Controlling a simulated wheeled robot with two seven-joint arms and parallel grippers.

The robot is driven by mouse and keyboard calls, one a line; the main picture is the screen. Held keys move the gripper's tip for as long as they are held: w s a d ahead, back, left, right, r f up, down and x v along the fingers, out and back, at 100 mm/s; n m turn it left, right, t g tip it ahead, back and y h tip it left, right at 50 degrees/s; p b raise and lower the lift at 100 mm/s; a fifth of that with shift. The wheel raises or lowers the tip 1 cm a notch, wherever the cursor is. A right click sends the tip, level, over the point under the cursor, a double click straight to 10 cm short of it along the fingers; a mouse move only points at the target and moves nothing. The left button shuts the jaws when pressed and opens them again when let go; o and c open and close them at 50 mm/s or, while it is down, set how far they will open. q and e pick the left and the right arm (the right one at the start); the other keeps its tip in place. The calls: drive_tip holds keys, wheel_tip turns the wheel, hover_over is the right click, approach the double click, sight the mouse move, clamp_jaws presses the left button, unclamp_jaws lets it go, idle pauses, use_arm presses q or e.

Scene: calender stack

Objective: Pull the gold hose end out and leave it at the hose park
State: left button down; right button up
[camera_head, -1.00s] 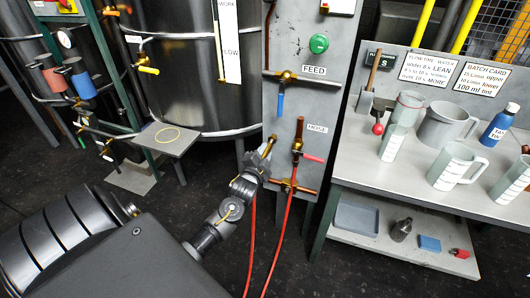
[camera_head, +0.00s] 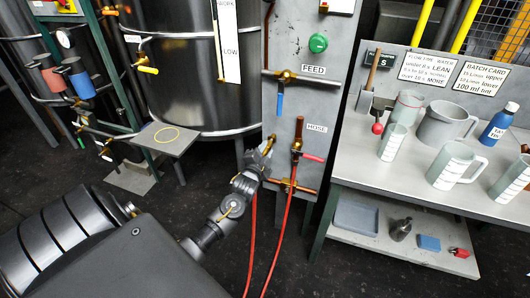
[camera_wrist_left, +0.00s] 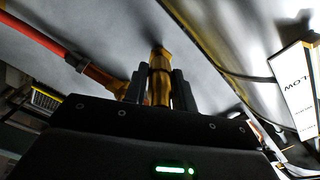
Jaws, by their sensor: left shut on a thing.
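The gold hose end (camera_wrist_left: 160,78) stands between the two dark fingers of my left gripper (camera_wrist_left: 160,92) in the left wrist view, with its tip past them. In the head view my left gripper (camera_head: 264,153) is shut on it, left of the red-handled HOSE valve (camera_head: 298,147), and the fingers hide most of it. A red hose (camera_head: 251,235) hangs below the gripper. I cannot tell whether the gold end is free of its fitting. No place labelled hose park is readable. My right gripper is not in view.
The grey panel (camera_head: 285,110) with the blue-handled FEED valve (camera_head: 281,90) is close behind the gripper. A small shelf with a yellow ring (camera_head: 167,135) is to the left, before the steel tank (camera_head: 185,85). The bench (camera_head: 400,178) with jugs is to the right.

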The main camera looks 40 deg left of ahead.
use_arm(q)
drive_tip(key=shift+x, duration=0.85)
drive_tip(key=c, duration=0.8)
unclamp_jaws()
drive_tip(key=shift+o, duration=0.2)
drive_tip(key=shift+p+v, duration=1)
drive_tip(key=shift+v, duration=0.45)
drive_tip(key=p+v, duration=0.2)
drive_tip(key=v, duration=0.2)
drive_tip(key=shift+s, duration=0.1)
